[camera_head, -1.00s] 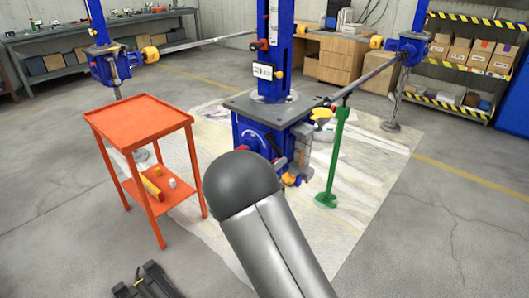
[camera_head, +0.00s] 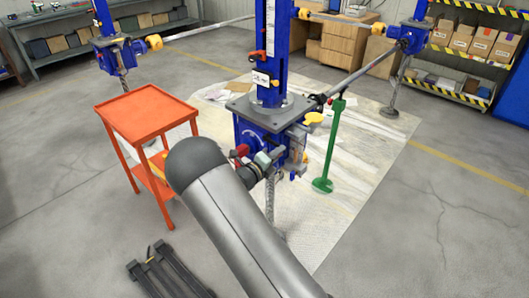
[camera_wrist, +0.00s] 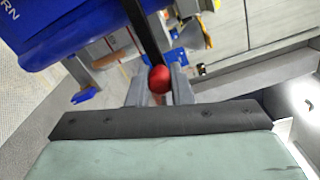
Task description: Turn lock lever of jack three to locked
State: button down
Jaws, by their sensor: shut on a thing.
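The nearest jack has a blue gearbox (camera_head: 255,133) under a grey top plate and a tall blue column; I cannot read a jack number. In the wrist view its blue housing (camera_wrist: 60,25) fills the upper left. A red ball knob (camera_wrist: 159,79) sits between the fingers of my gripper (camera_wrist: 156,86), which is shut on it. A dark bar (camera_wrist: 143,28) runs up from beside the knob. In the head view my gripper (camera_head: 277,152) is at the front of the gearbox, its fingertips hard to make out. The lever's angle is not clear.
An orange cart (camera_head: 148,113) stands left of the jack. A green stand (camera_head: 331,150) is close on its right. Shafts link to other jacks at the back left (camera_head: 117,50) and back right (camera_head: 412,37). A black folded item (camera_head: 165,272) lies on the floor.

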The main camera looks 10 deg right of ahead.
jog(key=shift+w+r, duration=0.1)
jog(key=shift+r, duration=0.2)
jog(key=c, duration=1.3)
grip_release()
jog(key=shift+f, duration=0.1)
jog(key=b+v, duration=0.2)
jog(key=v, duration=1.5)
jog(key=shift+s+b, duration=0.2)
jog(key=shift+b, duration=0.15)
jog(key=shift+a, duration=0.1)
